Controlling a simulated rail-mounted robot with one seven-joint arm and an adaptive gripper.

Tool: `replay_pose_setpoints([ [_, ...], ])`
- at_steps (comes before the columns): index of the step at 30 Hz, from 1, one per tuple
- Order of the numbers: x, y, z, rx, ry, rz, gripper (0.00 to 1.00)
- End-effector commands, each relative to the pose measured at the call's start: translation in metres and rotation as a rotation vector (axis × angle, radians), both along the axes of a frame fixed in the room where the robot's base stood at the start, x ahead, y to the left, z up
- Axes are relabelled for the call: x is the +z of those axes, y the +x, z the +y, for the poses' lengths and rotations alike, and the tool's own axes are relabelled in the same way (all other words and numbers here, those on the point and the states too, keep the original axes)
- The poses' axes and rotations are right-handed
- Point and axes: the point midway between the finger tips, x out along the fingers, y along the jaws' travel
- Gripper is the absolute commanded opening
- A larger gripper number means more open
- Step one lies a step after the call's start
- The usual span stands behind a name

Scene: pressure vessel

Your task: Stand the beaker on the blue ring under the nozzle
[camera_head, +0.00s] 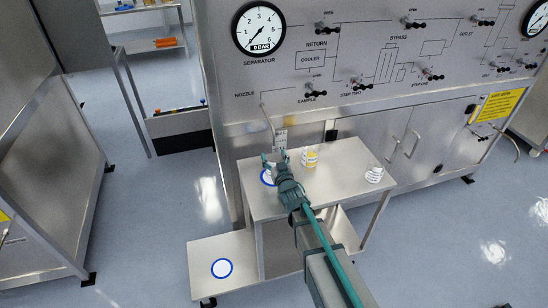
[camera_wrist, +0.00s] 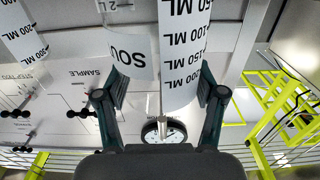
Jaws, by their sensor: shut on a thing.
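The text appears upside down there. The thin nozzle (camera_head: 267,119) comes down from the panel just behind my gripper.
Another white-marked beaker (camera_head: 375,175) stands near the right edge. A second blue ring (camera_head: 222,268) lies on the low shelf at front left. The steel panel (camera_head: 360,60) rises behind.

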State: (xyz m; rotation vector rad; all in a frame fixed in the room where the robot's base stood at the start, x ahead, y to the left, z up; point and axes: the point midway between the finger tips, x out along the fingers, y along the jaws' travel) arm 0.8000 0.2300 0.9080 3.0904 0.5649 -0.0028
Motion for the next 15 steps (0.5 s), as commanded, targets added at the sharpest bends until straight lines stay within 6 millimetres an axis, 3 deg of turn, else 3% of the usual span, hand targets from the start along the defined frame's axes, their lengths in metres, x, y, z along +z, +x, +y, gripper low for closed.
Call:
replay_pose_setpoints([
  [15, -0.016, 0.000, 0.000, -0.001, -0.002, 0.009, 0.16],
])
